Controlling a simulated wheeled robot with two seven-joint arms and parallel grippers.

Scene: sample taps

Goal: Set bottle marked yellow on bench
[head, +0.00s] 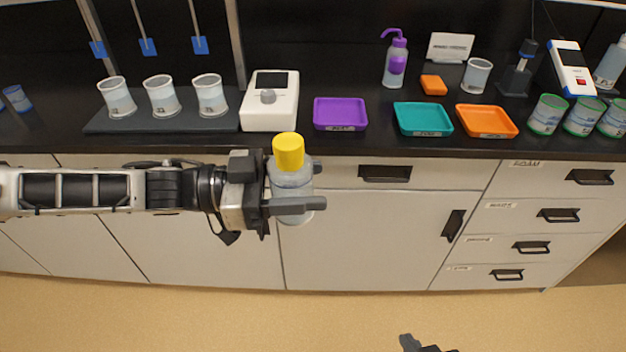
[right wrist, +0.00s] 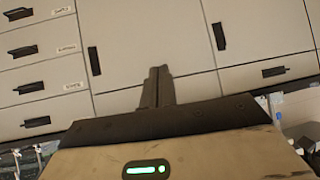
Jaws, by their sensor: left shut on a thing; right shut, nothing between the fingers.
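A clear bottle with a yellow cap (head: 290,175) is held upright by my left gripper (head: 292,188), which is shut around its body. My right gripper (right wrist: 159,88) is shut and empty, facing the cabinet fronts in the right wrist view. Only a small dark part of it shows at the bottom of the head view (head: 420,343).
A narrow bare strip runs along the front edge.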

